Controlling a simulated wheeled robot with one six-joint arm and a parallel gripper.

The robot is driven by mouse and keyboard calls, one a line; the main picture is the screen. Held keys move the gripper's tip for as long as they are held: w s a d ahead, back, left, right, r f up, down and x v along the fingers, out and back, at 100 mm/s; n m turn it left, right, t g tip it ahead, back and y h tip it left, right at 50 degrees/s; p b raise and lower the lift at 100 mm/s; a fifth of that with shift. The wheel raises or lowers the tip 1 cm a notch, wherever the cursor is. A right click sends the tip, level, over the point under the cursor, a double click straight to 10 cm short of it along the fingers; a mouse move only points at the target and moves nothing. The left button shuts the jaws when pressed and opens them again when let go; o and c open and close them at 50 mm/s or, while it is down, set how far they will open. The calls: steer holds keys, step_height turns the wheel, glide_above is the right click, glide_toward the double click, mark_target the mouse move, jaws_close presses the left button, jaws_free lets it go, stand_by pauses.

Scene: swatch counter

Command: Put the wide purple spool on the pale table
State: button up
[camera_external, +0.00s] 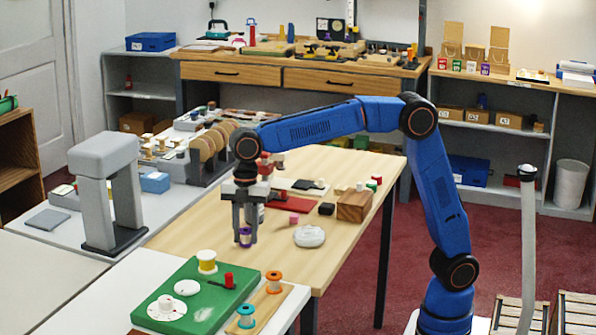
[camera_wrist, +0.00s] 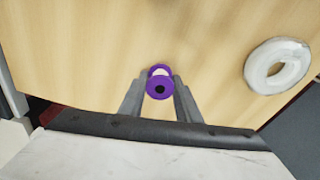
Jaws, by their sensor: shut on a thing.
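The purple spool (camera_external: 245,238), with a pale band between its purple flanges, is between the fingers of my gripper (camera_external: 245,236). In the wrist view, the spool (camera_wrist: 159,84) sits at the fingertips, with a finger on each side. My gripper (camera_wrist: 159,88) is shut on it. The pale wooden table (camera_external: 345,165) lies under the gripper, and its bare top (camera_wrist: 80,50) fills much of the wrist view. The spool is low over this table's near left part. I cannot tell whether it touches the top.
A white ring (camera_external: 309,236) lies just right of the gripper. A green board (camera_external: 225,300) with spools is in front. A grey arch (camera_external: 105,195) stands left.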

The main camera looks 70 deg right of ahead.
steer(key=shift+f, duration=0.15)
steer(key=o, duration=1)
steer(key=r, duration=0.4)
steer(key=d+r, duration=0.1)
steer(key=r, duration=0.7)
steer(key=shift+w+d+r, duration=0.1)
steer(key=shift+w+d, duration=0.05)
steer(key=shift+d, duration=0.05)
